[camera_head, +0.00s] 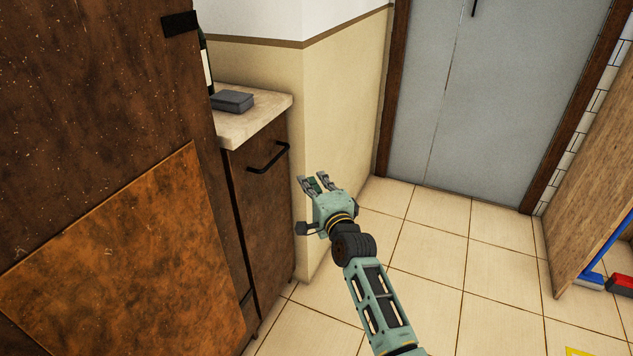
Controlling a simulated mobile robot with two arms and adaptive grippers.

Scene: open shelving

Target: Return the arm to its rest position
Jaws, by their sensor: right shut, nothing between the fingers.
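My right arm comes in from the bottom and reaches up and away over the tiled floor. Its gripper (317,184) is in the middle of the head view, shut with nothing held. It is in front of the cream wall corner, just right of the brown cabinet with the black handle. The gripper looks small here, and I cannot tell its exact distance from the wall. My left gripper is out of the picture.
A brown cabinet (262,215) with a pale countertop (262,113) stands left of the gripper. A dark grey box (232,101) and part of a bottle (206,66) are on it. A grey door (495,95) is at the back. Open tiled floor (440,250) lies right of my arm, before a wooden panel (590,210).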

